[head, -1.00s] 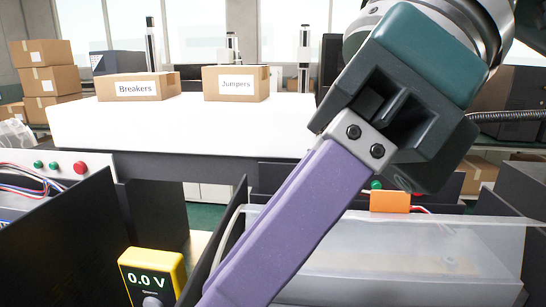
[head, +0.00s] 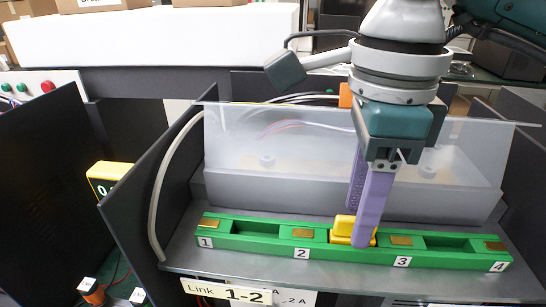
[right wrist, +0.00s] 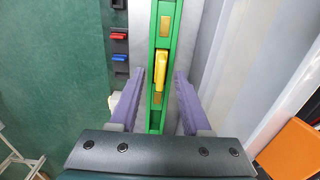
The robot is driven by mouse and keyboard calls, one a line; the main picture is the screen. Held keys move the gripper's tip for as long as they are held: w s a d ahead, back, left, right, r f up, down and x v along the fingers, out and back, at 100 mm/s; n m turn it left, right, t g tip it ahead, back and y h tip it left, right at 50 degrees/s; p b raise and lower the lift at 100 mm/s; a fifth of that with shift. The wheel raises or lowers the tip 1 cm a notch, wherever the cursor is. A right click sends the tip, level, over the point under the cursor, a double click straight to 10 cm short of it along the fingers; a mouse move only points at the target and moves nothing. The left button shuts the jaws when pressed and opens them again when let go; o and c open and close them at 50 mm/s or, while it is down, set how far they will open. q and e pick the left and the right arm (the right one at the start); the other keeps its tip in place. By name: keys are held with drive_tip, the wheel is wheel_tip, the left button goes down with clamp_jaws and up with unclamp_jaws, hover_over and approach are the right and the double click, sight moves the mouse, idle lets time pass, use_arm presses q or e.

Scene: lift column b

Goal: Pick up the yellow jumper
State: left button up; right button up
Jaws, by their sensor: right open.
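The yellow jumper (head: 343,230) sits in the green terminal strip (head: 260,233), between the labels 2 and 3. It also shows in the right wrist view (right wrist: 160,69) as a yellow piece on the green strip. My right gripper (head: 362,215) points down at the jumper with its purple fingers. In the right wrist view the two fingers (right wrist: 158,97) are spread apart, one on each side of the green strip, and nothing is held between them. One finger hides part of the jumper in the head view. My left gripper is not in view.
A clear cover (head: 300,140) stands right behind the strip. A dark panel (head: 150,195) bounds the bay at left. A yellow meter (head: 106,178) is beyond that panel. A "Link 1-2" label (head: 227,292) is on the front edge.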

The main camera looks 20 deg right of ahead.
drive_tip(key=shift+f, duration=0.8)
clamp_jaws()
